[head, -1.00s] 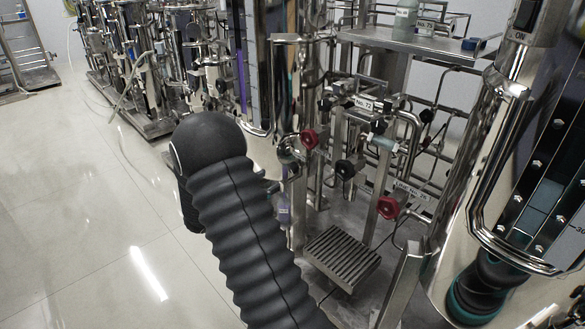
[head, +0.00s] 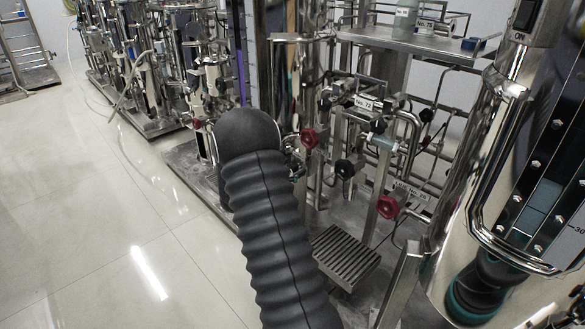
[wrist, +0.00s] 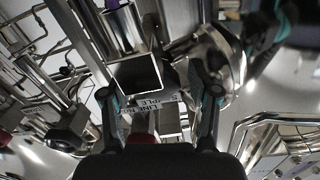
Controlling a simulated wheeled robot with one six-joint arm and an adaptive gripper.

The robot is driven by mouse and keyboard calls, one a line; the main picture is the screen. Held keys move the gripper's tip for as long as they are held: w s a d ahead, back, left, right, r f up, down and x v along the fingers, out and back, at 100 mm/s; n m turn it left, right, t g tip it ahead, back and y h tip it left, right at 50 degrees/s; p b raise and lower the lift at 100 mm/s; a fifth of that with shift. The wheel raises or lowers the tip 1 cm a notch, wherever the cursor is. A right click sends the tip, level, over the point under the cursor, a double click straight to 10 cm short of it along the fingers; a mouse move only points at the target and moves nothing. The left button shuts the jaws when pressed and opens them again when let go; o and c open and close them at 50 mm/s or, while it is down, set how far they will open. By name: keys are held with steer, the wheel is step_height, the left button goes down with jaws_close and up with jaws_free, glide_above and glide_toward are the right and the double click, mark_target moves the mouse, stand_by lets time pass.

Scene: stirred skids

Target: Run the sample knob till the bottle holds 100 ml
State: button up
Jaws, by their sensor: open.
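My gripper (wrist: 160,108) shows in the wrist view with its two dark fingers spread apart and nothing held between them. A tag with LINE and SAMPLE lettering (wrist: 157,108) appears beyond and between the fingers, with a red part (wrist: 140,138) just below it, mostly hidden by my gripper. I cannot tell if that part is the sample knob. In the head view, red knobs (head: 309,138) (head: 388,207) and a black knob (head: 345,169) sit on the skid piping. A bottle (head: 405,13) stands on the upper shelf.
A slatted metal stand (head: 346,257) sits low in front of the piping. A steel column with handrail (head: 500,170) closes off the right. The steel shelf (head: 400,42) overhangs the back. Pale floor (head: 90,220) is clear at left.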

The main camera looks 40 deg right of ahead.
jaws_close()
steer(key=shift+f+m+b, duration=0.15)
steer(key=shift+m+b, duration=0.25)
steer(key=shift+b, duration=0.25)
steer(key=shift+f+m+b, duration=0.1)
steer(key=shift+m+b, duration=0.5)
steer(key=shift+b, duration=0.4)
steer(key=m+b, duration=0.2)
steer(key=b, duration=0.1)
steer(key=m+b, duration=0.2)
steer(key=shift+m+b, duration=0.3)
steer(key=shift+r+m+b, duration=0.25)
steer(key=shift+m+b, duration=0.05)
steer(key=shift+m, duration=0.8)
